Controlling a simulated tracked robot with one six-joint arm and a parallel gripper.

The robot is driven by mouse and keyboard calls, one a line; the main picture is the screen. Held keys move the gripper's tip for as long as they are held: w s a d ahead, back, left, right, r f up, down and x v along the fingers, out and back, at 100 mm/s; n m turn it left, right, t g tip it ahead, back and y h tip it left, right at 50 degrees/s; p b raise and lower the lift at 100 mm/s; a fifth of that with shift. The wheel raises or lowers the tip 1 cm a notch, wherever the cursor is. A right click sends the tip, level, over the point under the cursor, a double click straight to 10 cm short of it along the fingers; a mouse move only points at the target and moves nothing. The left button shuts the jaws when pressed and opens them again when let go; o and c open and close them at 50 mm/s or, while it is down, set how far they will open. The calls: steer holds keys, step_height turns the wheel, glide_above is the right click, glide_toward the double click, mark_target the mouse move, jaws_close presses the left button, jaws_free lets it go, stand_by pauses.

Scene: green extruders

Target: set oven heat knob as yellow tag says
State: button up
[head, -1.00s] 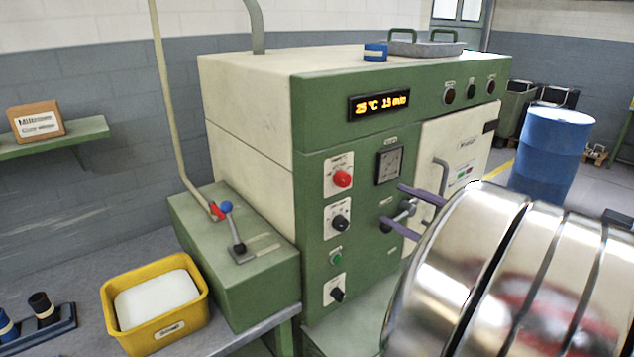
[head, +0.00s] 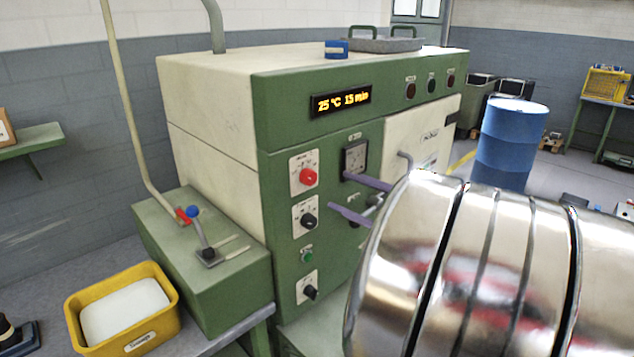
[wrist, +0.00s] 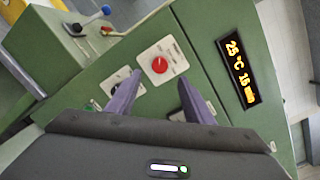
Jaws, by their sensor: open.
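The green and cream oven (head: 210,110) stands in the middle of the head view. Its display (head: 341,101) reads 25 °C 15 min. Down its front panel are a red knob (head: 308,176), a black knob (head: 309,220), a green button (head: 307,256) and a lower black knob (head: 310,292). The knob labels are too small to read. My gripper (head: 358,199) has purple fingers, open and empty, in front of the panel to the right of the knobs. In the wrist view the red knob (wrist: 160,65) shows beyond and between the fingertips (wrist: 158,82). I see no yellow tag.
A side box with a blue-ended lever (head: 194,212) stands left of the oven. A yellow bin (head: 165,331) sits on the bench before it. A blue drum (head: 508,140) stands at right. A blue item (head: 336,49) and a tray (head: 385,44) lie on the oven top.

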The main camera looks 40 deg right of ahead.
mark_target(312, 179)
steer(key=shift+w+a, duration=0.15)
steer(key=shift+w, duration=1.3)
steer(key=shift+w+a, duration=0.2)
steer(key=shift+w, duration=1.2)
steer(key=shift+w+a, duration=0.15)
steer(key=shift+w, duration=1.3)
steer(key=shift+c, duration=0.4)
steer(key=c, duration=1)
steer(key=shift+o, duration=0.2)
steer(key=shift+f+m, duration=0.1)
steer(key=shift+m, duration=0.4)
steer(key=m, duration=0.2)
steer(key=shift+m, duration=2.6)
